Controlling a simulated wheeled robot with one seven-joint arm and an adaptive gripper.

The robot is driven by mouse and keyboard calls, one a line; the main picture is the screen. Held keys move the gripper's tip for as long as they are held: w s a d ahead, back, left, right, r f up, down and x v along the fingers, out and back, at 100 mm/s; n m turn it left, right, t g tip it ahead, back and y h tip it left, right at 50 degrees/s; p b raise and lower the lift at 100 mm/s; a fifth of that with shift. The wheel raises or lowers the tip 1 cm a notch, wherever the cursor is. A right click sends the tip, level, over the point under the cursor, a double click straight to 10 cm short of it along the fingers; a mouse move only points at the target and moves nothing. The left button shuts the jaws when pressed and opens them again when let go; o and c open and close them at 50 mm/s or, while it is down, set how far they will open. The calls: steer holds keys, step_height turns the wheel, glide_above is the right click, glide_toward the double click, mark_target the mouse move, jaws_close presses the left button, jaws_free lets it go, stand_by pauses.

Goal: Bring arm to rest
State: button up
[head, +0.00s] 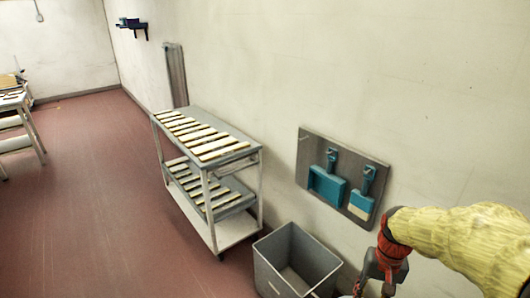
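My arm, in a yellow sleeve, enters the head view at the lower right and bends down to a red wrist. My gripper (372,289) hangs at the bottom edge, just right of the grey bin, and is partly cut off by the frame. Its fingertips are not clear, so I cannot tell whether it is open, shut or holding something.
A grey bin (262,273) stands on the floor beside my gripper. A trolley (257,154) with pale slats on two shelves stands behind it. A wall board (308,150) holds blue tools (326,186). A table (35,131) is far left. Red floor (95,190) is clear left of the trolley.

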steer(key=s+a+r+n+t, duration=0.1)
steer(key=s+a+r+t, duration=0.2)
steer(key=s+r, duration=0.3)
steer(key=s+a+r+n+t, duration=0.2)
steer(key=s+a+r, duration=0.3)
steer(key=r, duration=0.4)
steer(key=shift+s+a+r+n+t, duration=0.25)
steer(key=shift+s+a+t, duration=0.2)
steer(key=shift+s, duration=0.25)
stand_by(0.5)
